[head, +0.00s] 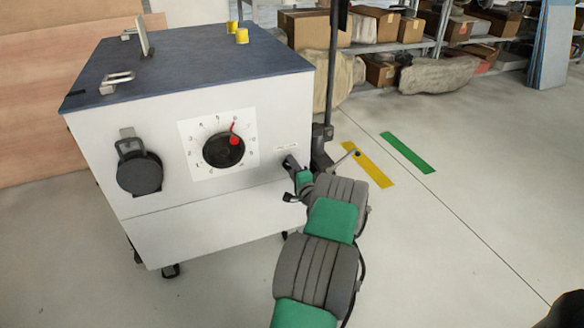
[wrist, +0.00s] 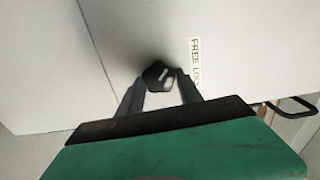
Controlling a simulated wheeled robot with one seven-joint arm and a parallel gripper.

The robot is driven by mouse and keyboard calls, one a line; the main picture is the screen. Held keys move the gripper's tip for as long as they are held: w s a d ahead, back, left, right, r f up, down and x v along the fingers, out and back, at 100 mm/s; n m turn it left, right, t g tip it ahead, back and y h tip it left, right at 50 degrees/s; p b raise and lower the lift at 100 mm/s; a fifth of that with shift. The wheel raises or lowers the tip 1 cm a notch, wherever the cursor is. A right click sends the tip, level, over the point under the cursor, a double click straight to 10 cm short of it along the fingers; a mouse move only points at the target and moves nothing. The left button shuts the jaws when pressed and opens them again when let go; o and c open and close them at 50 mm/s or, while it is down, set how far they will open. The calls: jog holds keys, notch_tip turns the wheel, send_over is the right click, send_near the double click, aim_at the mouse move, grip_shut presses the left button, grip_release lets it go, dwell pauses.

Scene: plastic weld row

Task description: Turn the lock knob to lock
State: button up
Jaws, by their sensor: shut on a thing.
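The lock knob (wrist: 157,74) is small and black with a pale mark on its face. It sits on the white front of the cabinet (head: 215,220), beside a "FREE LOCK" label (wrist: 195,62). The label also shows in the head view (head: 286,148), near the right edge of the front panel. My gripper (wrist: 160,78) is shut on the knob, with one finger on each side of it. In the head view my gripper (head: 291,168) reaches the panel just below the label and hides the knob. I cannot tell which word the mark points to.
A large black dial (head: 222,152) with a red pointer and a black round fitting (head: 139,174) are on the panel to the left. Floor is clear to the right, with yellow (head: 368,164) and green (head: 407,152) strips.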

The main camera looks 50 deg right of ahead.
jog(key=shift+s+d+m, duration=0.15)
jog(key=shift+s+m, duration=0.05)
jog(key=shift+m, duration=0.2)
jog(key=o, duration=1.1)
jog(key=shift+s, duration=0.1)
jog(key=shift+c, duration=0.2)
jog(key=o, duration=0.3)
jog(key=shift+w, duration=0.25)
jog(key=p+v, duration=0.1)
jog(key=v, duration=0.7)
jog(key=shift+w, duration=0.1)
